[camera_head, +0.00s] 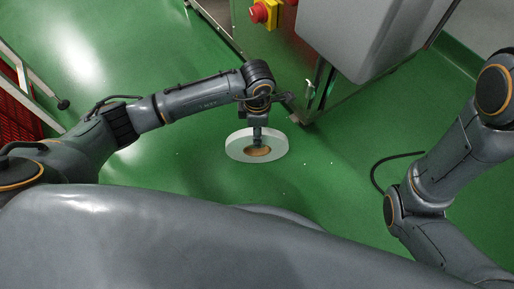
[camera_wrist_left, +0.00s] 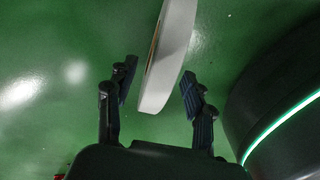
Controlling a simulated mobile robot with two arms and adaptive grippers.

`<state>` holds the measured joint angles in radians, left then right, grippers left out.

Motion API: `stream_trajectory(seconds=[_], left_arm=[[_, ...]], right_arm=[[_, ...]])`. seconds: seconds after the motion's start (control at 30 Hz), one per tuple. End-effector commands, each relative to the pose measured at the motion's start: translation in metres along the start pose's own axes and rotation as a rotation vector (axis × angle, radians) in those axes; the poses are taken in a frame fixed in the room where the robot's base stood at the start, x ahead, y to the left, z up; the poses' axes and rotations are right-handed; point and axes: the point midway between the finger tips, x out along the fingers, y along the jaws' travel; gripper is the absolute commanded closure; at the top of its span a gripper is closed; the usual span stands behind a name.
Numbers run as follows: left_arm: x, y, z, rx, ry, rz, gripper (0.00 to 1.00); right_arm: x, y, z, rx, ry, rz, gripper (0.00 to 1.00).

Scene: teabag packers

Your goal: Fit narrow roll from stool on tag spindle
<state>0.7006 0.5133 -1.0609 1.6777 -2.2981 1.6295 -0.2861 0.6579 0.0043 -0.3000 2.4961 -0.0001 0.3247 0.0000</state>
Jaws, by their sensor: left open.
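The white roll (camera_head: 239,147) with a brown core (camera_head: 259,152) shows near the middle of the head view, seen against the green floor. My left gripper (camera_head: 257,141) comes down over its near part, at the core. In the left wrist view the roll (camera_wrist_left: 169,60) is edge-on and stands between the two dark fingers of my left gripper (camera_wrist_left: 158,77). The fingers are open, with a visible gap on each side of the roll. What supports the roll is hidden. No stool or tag spindle can be made out. My right gripper is out of view.
A grey machine cabinet (camera_head: 362,35) stands at the top, with a red button on a yellow box (camera_head: 262,12) beside it. A frame with red crates (camera_head: 17,112) is at the left edge. A dark cable (camera_head: 381,167) lies at right. Green floor around the roll is clear.

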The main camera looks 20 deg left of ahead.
Motion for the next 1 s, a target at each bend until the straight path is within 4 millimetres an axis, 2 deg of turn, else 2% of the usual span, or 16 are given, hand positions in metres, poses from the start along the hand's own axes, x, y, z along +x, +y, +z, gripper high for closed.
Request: stream_trajectory(seconds=[0.2, 0.47, 1.0], left_arm=[[-0.0003, 0.0000, 0.0002, 0.000, 0.000, 0.000, 0.47], [-0.0003, -0.0001, 0.0002, 0.000, 0.000, 0.000, 1.00], [-0.0043, 0.0003, 0.0004, 0.000, -0.001, 0.001, 1.00]], right_arm=[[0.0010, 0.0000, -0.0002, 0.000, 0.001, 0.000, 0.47], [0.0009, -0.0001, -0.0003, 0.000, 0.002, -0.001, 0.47], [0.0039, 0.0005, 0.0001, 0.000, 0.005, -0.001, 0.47]])
